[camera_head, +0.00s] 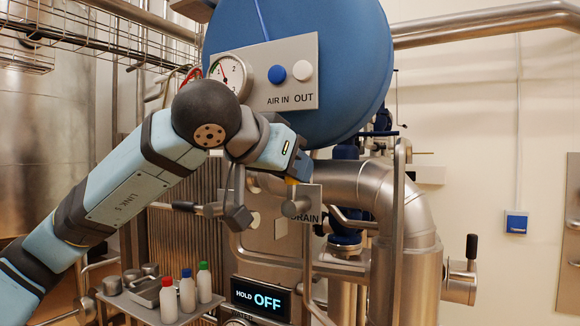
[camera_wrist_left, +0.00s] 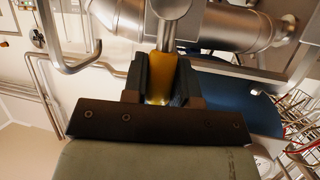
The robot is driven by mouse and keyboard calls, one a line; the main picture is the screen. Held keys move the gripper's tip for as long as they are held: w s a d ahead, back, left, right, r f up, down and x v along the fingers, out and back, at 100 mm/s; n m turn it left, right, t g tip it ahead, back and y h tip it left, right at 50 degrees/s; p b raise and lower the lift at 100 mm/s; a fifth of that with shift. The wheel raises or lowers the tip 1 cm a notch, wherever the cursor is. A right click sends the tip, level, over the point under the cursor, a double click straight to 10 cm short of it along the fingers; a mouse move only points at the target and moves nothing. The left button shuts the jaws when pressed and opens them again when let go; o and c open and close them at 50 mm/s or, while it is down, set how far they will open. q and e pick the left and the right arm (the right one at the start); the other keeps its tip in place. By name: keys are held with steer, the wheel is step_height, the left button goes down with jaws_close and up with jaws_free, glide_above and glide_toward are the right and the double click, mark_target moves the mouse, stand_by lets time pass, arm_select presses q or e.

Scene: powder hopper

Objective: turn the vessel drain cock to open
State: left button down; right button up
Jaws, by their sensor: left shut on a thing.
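The drain cock's handle has a yellow grip (camera_wrist_left: 163,90) on a bare metal stem, seen in the left wrist view. My left gripper (camera_wrist_left: 160,82) is shut on this yellow grip, with one dark jaw on each side. In the head view my left gripper (camera_head: 291,180) is just below the blue vessel (camera_head: 345,110), by the plate marked DRAIN (camera_head: 312,192). Only a small bit of yellow shows there; the arm hides most of the cock, so I cannot tell its angle. My right gripper is in neither view.
A panel (camera_head: 306,50) with a gauge (camera_head: 231,74) and air knobs is above the gripper. A thick steel pipe (camera_head: 415,215) curves down at right. A display (camera_head: 261,299) reads HOLD OFF. A tray (camera_head: 190,316) holds bottles at lower left.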

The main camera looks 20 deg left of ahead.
arm_select(q)
steer(key=shift+d+f+m, duration=0.2)
steer(key=shift+m, duration=0.1)
stand_by(0.4)
steer(key=c, duration=1)
jaws_free()
steer(key=shift+c, duration=0.2)
steer(key=shift+o, duration=0.5)
steer(key=shift+d+r, duration=0.1)
steer(key=shift+d, duration=0.25)
steer(key=shift+a, duration=0.15)
steer(key=b+v, duration=0.3)
steer(key=v, duration=1.1)
